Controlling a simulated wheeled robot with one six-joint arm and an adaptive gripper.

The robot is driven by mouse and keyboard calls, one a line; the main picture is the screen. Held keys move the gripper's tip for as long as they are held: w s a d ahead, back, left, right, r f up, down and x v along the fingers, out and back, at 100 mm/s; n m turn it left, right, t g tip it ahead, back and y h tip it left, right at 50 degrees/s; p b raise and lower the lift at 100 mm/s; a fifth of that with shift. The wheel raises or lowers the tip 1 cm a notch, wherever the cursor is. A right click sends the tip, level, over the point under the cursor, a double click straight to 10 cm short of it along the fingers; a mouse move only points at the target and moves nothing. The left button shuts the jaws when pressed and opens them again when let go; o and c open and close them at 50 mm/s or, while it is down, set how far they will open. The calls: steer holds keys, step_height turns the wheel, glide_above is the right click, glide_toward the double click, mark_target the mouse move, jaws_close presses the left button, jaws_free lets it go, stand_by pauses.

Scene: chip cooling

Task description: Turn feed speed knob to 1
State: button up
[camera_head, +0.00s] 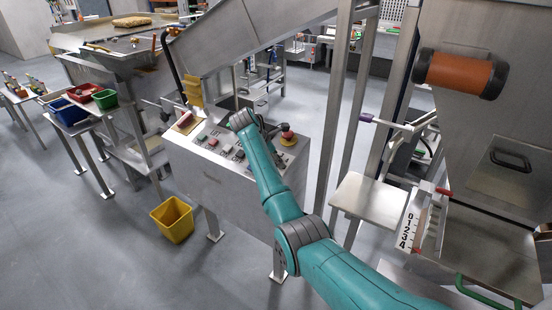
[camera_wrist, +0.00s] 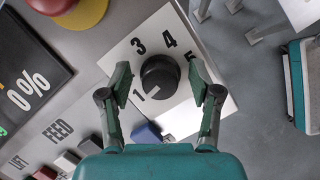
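The feed speed knob (camera_wrist: 160,77) is black and round, on a white dial plate (camera_wrist: 190,118) with numbers around it; 1, 3, 4 and part of 5 show in the wrist view. The knob's light pointer mark is at its lower left, toward the 1. My gripper (camera_wrist: 163,82) is open, one finger on each side of the knob, with visible gaps to it. In the head view my gripper (camera_head: 250,124) is over the control panel (camera_head: 225,180), and my arm hides the knob there.
A red emergency button on a yellow base (camera_wrist: 78,8) sits beside the dial plate, near a display reading 0% (camera_wrist: 28,80). Small switches line the panel below FEED and LIFT labels. A yellow bin (camera_head: 173,220) stands on the floor to the left.

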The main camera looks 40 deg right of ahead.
steer(key=shift+r, duration=0.1)
steer(key=v, duration=1.2)
